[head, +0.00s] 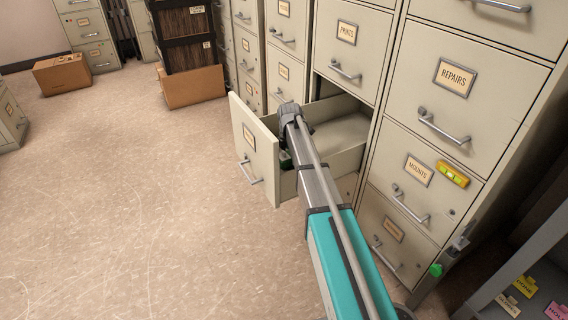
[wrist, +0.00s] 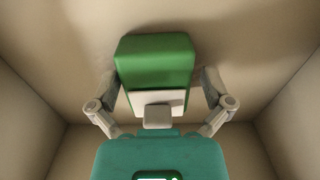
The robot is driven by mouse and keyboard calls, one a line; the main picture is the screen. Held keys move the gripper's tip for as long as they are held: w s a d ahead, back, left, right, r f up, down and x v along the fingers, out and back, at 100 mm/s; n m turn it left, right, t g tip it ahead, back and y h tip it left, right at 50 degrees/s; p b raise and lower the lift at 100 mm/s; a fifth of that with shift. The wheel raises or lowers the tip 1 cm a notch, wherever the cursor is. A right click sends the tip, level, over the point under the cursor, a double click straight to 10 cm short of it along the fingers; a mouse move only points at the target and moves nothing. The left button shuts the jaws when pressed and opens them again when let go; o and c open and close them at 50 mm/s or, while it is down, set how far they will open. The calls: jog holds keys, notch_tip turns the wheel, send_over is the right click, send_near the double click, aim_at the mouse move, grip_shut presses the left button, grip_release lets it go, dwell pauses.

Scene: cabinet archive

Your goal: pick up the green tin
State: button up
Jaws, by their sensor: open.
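The green tin (wrist: 153,62) stands in the wrist view inside a pale drawer, with a whitish patch on its near side. My gripper (wrist: 158,86) is open, with one finger on each side of the tin. The left finger looks very close to the tin and a small gap shows on the right; I cannot tell whether either touches. In the head view my arm reaches into the open drawer (head: 262,160). There the arm hides most of the gripper, and only a small dark green patch shows beside it.
The drawer's walls (wrist: 288,108) rise on both sides of my gripper. Closed cabinet drawers stand behind and to the right, one with a yellow level (head: 453,175) on its front. A cardboard box (head: 193,87) sits on the floor at the back. The floor (head: 120,220) at left is clear.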

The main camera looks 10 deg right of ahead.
dwell(0.5)
jog(key=c, duration=1)
